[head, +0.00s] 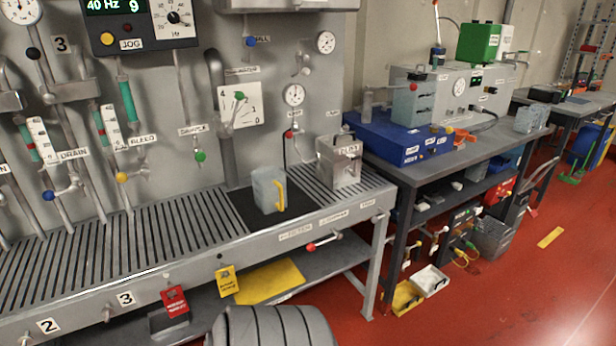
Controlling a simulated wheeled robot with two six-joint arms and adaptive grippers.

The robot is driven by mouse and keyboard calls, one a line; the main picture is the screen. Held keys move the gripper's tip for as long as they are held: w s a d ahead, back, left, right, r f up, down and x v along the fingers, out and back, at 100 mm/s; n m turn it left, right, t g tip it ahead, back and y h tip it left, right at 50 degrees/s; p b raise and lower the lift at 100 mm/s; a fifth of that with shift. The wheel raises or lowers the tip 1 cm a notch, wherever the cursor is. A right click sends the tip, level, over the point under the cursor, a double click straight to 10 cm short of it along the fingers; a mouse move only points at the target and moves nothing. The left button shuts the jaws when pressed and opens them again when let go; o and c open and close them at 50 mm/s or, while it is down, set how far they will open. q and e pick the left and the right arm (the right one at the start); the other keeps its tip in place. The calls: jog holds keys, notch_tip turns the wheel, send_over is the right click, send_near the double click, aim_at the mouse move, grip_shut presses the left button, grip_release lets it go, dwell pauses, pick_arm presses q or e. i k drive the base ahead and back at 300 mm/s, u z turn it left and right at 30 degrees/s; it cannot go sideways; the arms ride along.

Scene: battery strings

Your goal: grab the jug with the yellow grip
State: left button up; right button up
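The jug (265,190) is a clear, pale blue container with a yellow grip (281,194) on its right side. It stands upright on a black mat (240,207) set into the slatted bench. Neither of my grippers shows in the head view, and nothing is touching the jug.
The slatted metal bench (150,238) runs along a grey panel with valves, gauges and pipes. A clear square container (338,160) stands right of the jug. A dark worktable (470,150) with a blue box (405,138) is further right. The red floor is open at the right.

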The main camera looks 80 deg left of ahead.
aim_at(268, 183)
jog(key=u, duration=0.3)
jog(key=i, duration=1.15)
jog(key=u, duration=1.35)
jog(key=i, duration=0.9)
jog(key=u, duration=1.15)
jog(key=i, duration=0.25)
jog(key=u, duration=0.1)
